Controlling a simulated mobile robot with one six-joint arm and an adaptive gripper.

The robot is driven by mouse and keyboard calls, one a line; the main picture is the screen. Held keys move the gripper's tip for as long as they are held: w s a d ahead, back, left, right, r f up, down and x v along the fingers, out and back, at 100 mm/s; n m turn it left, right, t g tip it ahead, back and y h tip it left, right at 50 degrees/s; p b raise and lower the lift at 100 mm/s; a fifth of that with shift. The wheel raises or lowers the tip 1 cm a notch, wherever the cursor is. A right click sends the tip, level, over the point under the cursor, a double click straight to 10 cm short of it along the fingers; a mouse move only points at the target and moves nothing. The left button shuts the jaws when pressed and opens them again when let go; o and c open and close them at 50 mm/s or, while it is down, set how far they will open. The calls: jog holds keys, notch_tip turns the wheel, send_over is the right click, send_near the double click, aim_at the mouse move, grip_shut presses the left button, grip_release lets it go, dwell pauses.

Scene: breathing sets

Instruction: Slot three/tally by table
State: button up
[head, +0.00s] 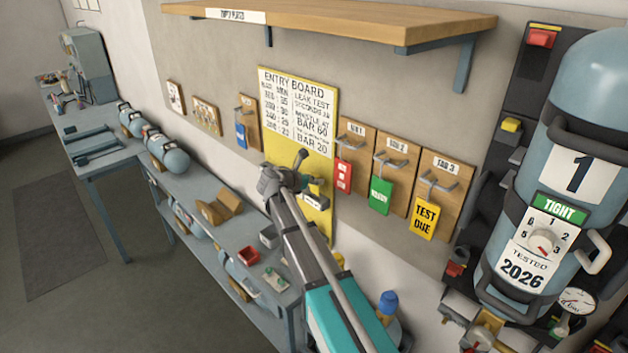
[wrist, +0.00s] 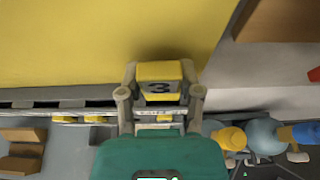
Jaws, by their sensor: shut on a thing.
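My gripper (wrist: 160,76) is shut on a yellow tally (wrist: 160,88) marked 3, held between its two fingertips in the wrist view. In the head view my gripper (head: 285,178) is in front of the lower part of the yellow entry board (head: 318,225), and the arm hides part of it. The board's upper part carries a printed table. A narrow grey rail (wrist: 30,104) runs behind and left of the gripper in the wrist view, with yellow pieces (wrist: 66,119) along it. I cannot tell whether the held tally touches the board or rail.
Red, green and yellow tags (head: 425,221) hang on hooks right of the board. A large blue cylinder (head: 560,170) marked 1 stands at the right. A wooden shelf (head: 340,22) juts out above. A low bench (head: 225,235) with cylinders and small items runs along the wall.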

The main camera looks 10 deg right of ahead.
aim_at(314, 189)
jog(key=shift+f+b, duration=2.2)
dwell(0.4)
jog(key=o, duration=0.9)
jog(key=shift+r, duration=0.1)
jog(key=shift+o, duration=0.2)
jog(key=shift+r, duration=0.1)
notch_tip(314, 189, up, 10)
jog(key=p, duration=1)
dwell(0.4)
